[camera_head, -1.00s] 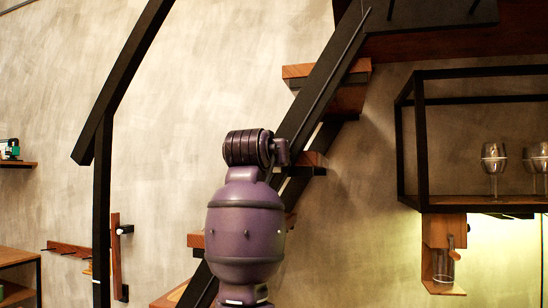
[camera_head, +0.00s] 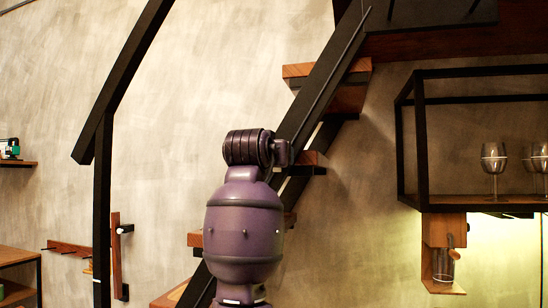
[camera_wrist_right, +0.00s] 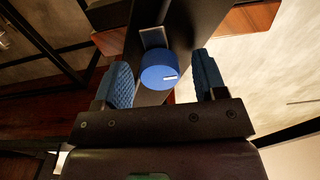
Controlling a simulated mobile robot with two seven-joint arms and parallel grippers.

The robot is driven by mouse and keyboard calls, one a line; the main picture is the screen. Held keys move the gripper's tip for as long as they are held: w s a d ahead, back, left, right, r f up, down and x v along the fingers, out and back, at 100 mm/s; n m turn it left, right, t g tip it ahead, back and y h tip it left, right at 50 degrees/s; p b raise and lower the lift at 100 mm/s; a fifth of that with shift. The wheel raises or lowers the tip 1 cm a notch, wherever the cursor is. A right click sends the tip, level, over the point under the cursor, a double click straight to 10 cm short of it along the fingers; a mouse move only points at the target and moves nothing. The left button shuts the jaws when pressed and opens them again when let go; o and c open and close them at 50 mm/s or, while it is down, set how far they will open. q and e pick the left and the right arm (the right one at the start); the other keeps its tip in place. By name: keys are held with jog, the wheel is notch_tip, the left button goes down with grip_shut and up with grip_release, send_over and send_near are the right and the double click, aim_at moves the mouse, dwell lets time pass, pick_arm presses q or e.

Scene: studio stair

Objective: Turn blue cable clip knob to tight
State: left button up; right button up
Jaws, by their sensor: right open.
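The blue cable clip knob (camera_wrist_right: 158,72) is round, with a short white mark near its right side that lies almost level in the right wrist view. A small grey plate (camera_wrist_right: 153,37) shows just behind it, against a dark post or beam (camera_wrist_right: 188,30). My right gripper (camera_wrist_right: 161,75) is open, with one blue ridged finger on each side of the knob. A gap shows between each finger and the knob in this view; the depth is hard to tell. The head view does not show the knob or either gripper; a purple arm part of mine fills its middle.
In the head view, a black-railed staircase (camera_head: 325,85) with wooden treads rises behind my arm. A black-framed shelf (camera_head: 470,199) with glasses (camera_head: 494,160) hangs at right. A black post (camera_head: 102,215) stands at left.

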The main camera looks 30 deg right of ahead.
jog(key=b+v, duration=0.2)
jog(key=v, duration=0.8)
jog(key=shift+s+a, duration=0.25)
jog(key=shift+s, duration=0.1)
jog(key=shift+r, duration=0.1)
